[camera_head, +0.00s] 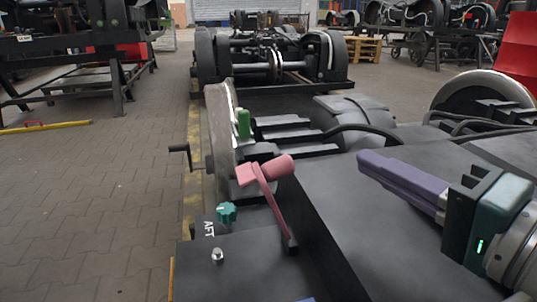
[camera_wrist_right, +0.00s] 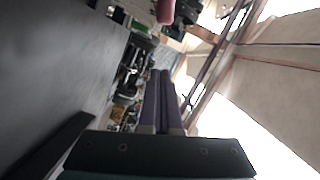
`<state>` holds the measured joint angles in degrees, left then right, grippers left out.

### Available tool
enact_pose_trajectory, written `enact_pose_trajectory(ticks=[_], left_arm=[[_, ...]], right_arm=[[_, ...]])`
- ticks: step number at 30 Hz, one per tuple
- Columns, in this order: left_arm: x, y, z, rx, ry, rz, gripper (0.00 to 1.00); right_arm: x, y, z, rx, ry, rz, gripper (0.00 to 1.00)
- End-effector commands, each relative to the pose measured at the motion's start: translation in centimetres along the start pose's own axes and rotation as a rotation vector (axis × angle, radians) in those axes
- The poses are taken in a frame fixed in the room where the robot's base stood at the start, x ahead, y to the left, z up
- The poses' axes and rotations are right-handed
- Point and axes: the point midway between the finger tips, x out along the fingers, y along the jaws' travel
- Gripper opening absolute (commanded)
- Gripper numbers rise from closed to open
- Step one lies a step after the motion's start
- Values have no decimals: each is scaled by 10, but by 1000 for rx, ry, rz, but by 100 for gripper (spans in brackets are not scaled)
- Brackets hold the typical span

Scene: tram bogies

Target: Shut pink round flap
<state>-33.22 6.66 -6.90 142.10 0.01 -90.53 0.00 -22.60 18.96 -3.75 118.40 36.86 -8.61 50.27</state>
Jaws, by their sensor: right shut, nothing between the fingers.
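A pink part (camera_head: 278,168) with a rounded, cylinder-like head stands on a thin pink arm, which slants down to a dark foot on the dark bogie frame. I take it for the pink round flap, and it looks raised. A pink rounded end (camera_wrist_right: 165,12) also shows at the top edge of the right wrist view. My right gripper (camera_head: 364,160) has purple fingers, shut together and empty. It is right of the pink part in the head view, with a clear gap between. The fingers also show together in the wrist view (camera_wrist_right: 160,74). My left gripper is not in view.
A green cylinder (camera_head: 243,124) stands beside a large upright wheel disc (camera_head: 220,125). A teal knob (camera_head: 226,213), a silver knob (camera_head: 217,256) and a black crank (camera_head: 179,148) are left of the pink part. Paved floor (camera_head: 90,190) lies free at the left.

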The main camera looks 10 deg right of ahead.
Motion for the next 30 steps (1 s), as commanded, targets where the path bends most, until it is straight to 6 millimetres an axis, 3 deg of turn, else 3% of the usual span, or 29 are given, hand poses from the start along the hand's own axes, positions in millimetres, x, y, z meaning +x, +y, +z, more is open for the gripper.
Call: enact_pose_trajectory(ticks=[3,8,15,30], left_arm=[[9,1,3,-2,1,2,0],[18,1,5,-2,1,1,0],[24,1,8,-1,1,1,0],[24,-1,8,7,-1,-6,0]], right_arm=[[27,1,0,1,3,-6,0],[54,2,5,4,-1,-3,0],[59,2,35,2,-2,1,0],[60,0,39,-5,-1,2,0]])
